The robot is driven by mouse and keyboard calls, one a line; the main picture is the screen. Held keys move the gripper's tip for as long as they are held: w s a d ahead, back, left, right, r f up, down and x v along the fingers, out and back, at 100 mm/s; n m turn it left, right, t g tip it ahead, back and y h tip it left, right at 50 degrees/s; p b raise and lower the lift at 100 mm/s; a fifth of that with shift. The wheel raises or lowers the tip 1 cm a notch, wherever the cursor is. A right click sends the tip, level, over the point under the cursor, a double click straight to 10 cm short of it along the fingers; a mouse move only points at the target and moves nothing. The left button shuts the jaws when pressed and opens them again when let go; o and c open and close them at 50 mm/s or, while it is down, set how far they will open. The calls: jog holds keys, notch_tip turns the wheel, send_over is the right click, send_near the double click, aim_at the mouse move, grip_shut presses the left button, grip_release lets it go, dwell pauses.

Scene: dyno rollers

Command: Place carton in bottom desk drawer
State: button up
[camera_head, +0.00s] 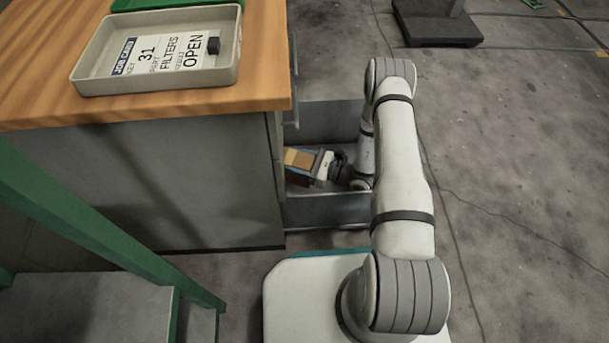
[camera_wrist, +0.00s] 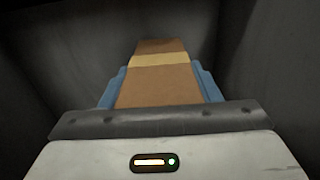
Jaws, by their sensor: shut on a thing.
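The carton (camera_head: 300,158) is brown with a pale tape band and sits in my gripper (camera_head: 318,168) inside the open bottom desk drawer (camera_head: 328,212). In the wrist view the carton (camera_wrist: 158,82) lies between the two blue finger pads of my gripper (camera_wrist: 160,92), which is shut on it. Dark grey drawer walls surround it there. The carton's underside is hidden, so I cannot tell whether it touches the drawer floor. Part of the drawer is hidden behind my arm and the desk's side.
The desk (camera_head: 190,185) has a wooden top (camera_head: 40,75) carrying a grey tray (camera_head: 90,82) with a job card and a small black object. A green rail (camera_head: 90,225) and grey steps (camera_head: 90,310) stand at the left.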

jog(key=shift+f+b, duration=1.1)
jog(key=shift+f, duration=1.65)
jog(key=shift+f, duration=0.1)
jog(key=o, duration=1.1)
jog(key=shift+o, duration=0.2)
jog(key=shift+d+r, duration=0.2)
jog(key=shift+d, duration=0.05)
jog(key=p+v, duration=0.2)
jog(key=v, duration=0.5)
jog(key=shift+p, duration=0.4)
jog(key=shift+s+f, duration=0.1)
